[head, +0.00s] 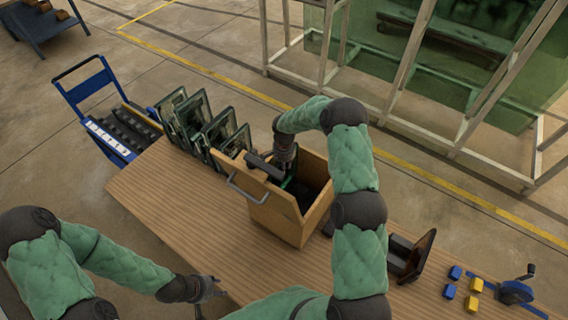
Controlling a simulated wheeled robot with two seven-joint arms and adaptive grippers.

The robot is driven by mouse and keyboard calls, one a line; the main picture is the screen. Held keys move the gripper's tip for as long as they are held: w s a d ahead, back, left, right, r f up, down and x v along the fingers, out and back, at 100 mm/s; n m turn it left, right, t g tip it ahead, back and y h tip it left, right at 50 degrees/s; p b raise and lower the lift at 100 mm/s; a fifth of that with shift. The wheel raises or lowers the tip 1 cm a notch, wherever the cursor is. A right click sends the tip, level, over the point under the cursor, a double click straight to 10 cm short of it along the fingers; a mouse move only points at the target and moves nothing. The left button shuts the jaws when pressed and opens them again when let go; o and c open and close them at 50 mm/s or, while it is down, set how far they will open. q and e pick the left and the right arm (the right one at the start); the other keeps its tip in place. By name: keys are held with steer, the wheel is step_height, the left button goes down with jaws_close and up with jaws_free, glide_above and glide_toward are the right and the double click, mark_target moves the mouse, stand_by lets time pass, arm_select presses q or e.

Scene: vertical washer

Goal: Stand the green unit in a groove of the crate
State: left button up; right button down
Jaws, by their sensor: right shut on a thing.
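The wooden crate (268,214) with a metal handle stands on the table, open at the top. My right gripper (288,176) points down into the crate's opening, shut on the green unit (290,184). Only a small part of the unit shows; the crate's front wall and my gripper hide the rest. I cannot tell whether it sits in a groove, and the grooves are hidden in the dark inside. My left gripper (208,292) is low over the table's front edge, empty, with its fingers apart.
Several dark-framed green panels (190,120) stand upright at the table's back left. A dark stand (410,256) and small blue and yellow blocks (474,285) lie at the right. A blue cart (95,105) is beyond the left end. The table left of the crate is clear.

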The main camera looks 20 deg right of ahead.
mark_target(284, 182)
steer(key=shift+f+b, duration=0.85)
steer(key=shift+f, duration=3.5)
steer(key=shift+f+b, duration=1.5)
steer(key=shift+b, duration=0.5)
steer(key=c, duration=0.9)
jaws_free()
steer(key=shift+s+f, duration=0.15)
step_height(284, 182, up, 12)
steer(key=shift+r, duration=0.1)
